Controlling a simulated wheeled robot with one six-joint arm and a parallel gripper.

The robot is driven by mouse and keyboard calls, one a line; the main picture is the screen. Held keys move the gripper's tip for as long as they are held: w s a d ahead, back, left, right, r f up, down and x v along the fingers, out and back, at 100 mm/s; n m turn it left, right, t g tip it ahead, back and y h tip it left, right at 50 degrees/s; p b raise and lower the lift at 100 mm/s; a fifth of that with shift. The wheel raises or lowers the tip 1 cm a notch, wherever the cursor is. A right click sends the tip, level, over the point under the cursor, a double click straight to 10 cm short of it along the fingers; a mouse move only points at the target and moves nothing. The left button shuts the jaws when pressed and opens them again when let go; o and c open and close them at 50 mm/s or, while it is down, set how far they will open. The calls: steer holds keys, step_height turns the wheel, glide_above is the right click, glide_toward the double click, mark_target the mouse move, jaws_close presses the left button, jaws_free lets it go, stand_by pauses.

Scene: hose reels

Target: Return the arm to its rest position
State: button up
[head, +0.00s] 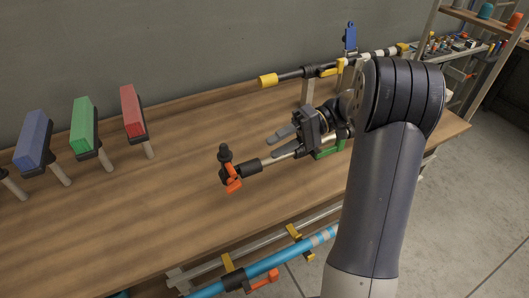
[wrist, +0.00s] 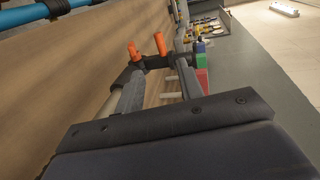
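My arm (head: 385,190) rises from the lower right in the head view and bends over the bench at a dark joint. My gripper (head: 274,135) points left above the right part of the bench. Its two grey fingers look apart, with nothing seen held between them. In the wrist view, my gripper (wrist: 158,65) shows a grey finger on either side, with a gap between. The wrist's dark housing fills the bottom of that view. Part of the wrist is hidden behind the arm in the head view.
A rod with a black fitting and orange lever (head: 233,184) lies close to the gripper. A yellow-ended rod (head: 267,80) is behind it. Blue (head: 33,140), green (head: 85,125) and red (head: 132,111) blocks on pegs stand left. A blue pipe (head: 205,290) runs below the bench's front edge.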

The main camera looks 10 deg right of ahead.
steer(key=shift+d+r, duration=0.1)
steer(key=shift+d, duration=0.15)
steer(key=p+x, duration=0.1)
steer(key=x, duration=1)
steer(key=shift+p, duration=0.3)
steer(key=shift+a+r, duration=0.1)
steer(key=shift+w, duration=0.1)
